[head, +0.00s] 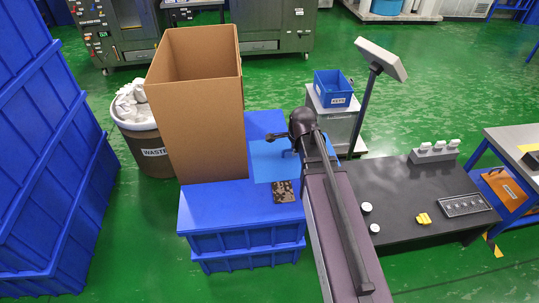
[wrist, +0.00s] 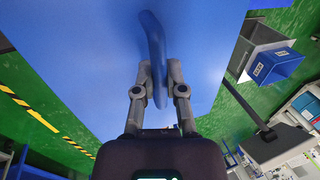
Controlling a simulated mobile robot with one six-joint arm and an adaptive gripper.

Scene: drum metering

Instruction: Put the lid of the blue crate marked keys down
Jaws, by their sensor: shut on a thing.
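The small blue crate marked keys (head: 332,90) stands open on a grey stand, with no lid on it. It also shows at the right of the wrist view (wrist: 277,66). The lid (head: 266,163) is a flat lighter-blue panel over the large blue crates, left of my arm. It fills much of the wrist view (wrist: 90,60). My gripper (wrist: 158,75) is shut on the lid's upright blue handle (wrist: 153,40). In the head view my wrist hides most of the fingers. I cannot tell whether the lid touches what is below.
A tall open cardboard box (head: 205,120) stands left of the lid on large blue crates (head: 230,225). A dark speckled block (head: 286,191) lies near the lid's front edge. A waste bin (head: 150,150), a post-mounted display (head: 381,58) and a black table (head: 420,190) flank this area.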

